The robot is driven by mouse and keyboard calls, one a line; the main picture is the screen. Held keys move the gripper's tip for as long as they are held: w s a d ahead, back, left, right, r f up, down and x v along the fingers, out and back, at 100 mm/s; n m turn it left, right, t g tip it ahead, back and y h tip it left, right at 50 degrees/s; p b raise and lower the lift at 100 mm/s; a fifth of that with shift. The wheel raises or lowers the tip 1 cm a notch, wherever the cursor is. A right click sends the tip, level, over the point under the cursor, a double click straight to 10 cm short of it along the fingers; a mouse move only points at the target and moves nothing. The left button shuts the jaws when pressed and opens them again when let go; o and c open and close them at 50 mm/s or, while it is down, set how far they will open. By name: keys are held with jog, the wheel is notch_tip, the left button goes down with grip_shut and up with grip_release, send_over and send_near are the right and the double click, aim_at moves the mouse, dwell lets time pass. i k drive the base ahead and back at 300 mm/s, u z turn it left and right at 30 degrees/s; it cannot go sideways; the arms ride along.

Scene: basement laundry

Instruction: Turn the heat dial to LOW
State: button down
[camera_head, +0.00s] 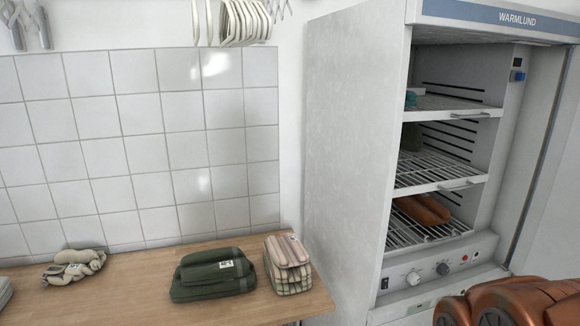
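The control panel (428,272) is at the bottom of the open white drying cabinet, on the right in the head view. The dial's markings and pointer are too small to read. Copper-coloured parts of my arm show at the bottom right, in front of the cabinet's lower part. My gripper's fingers are not in view.
The cabinet (350,130) has wire shelves with a rolled orange-brown item (422,209) on the lowest. A wooden counter (120,295) on the left holds a green folded pile (212,276), a striped bundle (288,264) and a beige knotted cloth (75,266). Hangers (245,22) hang above.

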aim_at(412, 278)
jog(key=z, duration=1.75)
jog(key=i, duration=1.1)
jog(key=u, duration=1.85)
